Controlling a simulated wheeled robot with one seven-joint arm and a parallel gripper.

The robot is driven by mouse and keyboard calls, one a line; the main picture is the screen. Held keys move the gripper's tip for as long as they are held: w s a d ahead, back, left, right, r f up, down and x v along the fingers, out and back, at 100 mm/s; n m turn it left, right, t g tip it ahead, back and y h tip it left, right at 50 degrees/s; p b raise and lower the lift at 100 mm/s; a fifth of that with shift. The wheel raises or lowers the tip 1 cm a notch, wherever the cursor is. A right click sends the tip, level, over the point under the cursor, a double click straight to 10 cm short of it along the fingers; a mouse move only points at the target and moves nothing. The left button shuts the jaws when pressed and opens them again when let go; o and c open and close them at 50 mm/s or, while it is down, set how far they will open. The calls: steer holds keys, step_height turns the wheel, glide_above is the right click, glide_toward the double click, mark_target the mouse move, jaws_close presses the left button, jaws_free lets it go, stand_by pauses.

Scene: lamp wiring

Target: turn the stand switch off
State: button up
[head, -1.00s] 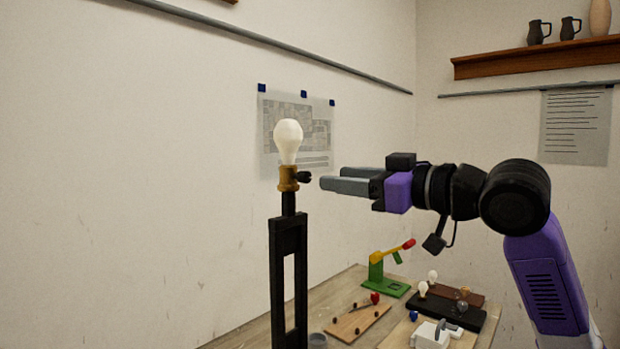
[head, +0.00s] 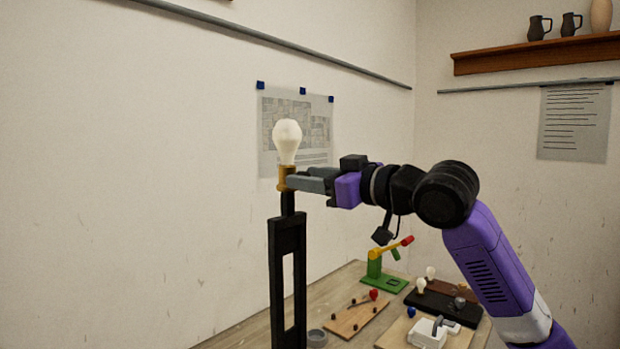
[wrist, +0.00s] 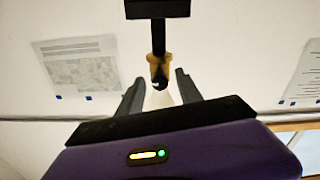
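The black lamp stand (head: 275,270) stands upright on the left, with a brass socket (head: 283,183) and a white bulb (head: 287,142) on top. I cannot tell if the bulb is lit. My gripper (head: 290,181) is level at socket height, its fingertips at the socket's right side. In the wrist view, which is upside down, the dark switch knob (wrist: 160,83) sticks out of the socket (wrist: 157,65) between my two spread fingers. The fingers look apart from the knob. In the head view the fingers hide the knob.
On the table below are a green toggle device with a red-tipped lever (head: 388,262), a wooden board with a red knob (head: 357,317), a black bulb tray (head: 440,309) and a white switch box (head: 428,334). A wall poster (head: 320,125) hangs behind the bulb.

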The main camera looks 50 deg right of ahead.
jaws_close()
steer(key=shift+f+n+b, duration=0.1)
steer(key=shift+n+b, duration=0.2)
steer(key=shift+n, duration=0.1)
steer(key=n+b, duration=0.7)
steer(key=n, duration=1)
steer(key=shift+f, duration=0.1)
steer(key=shift+b, duration=0.3)
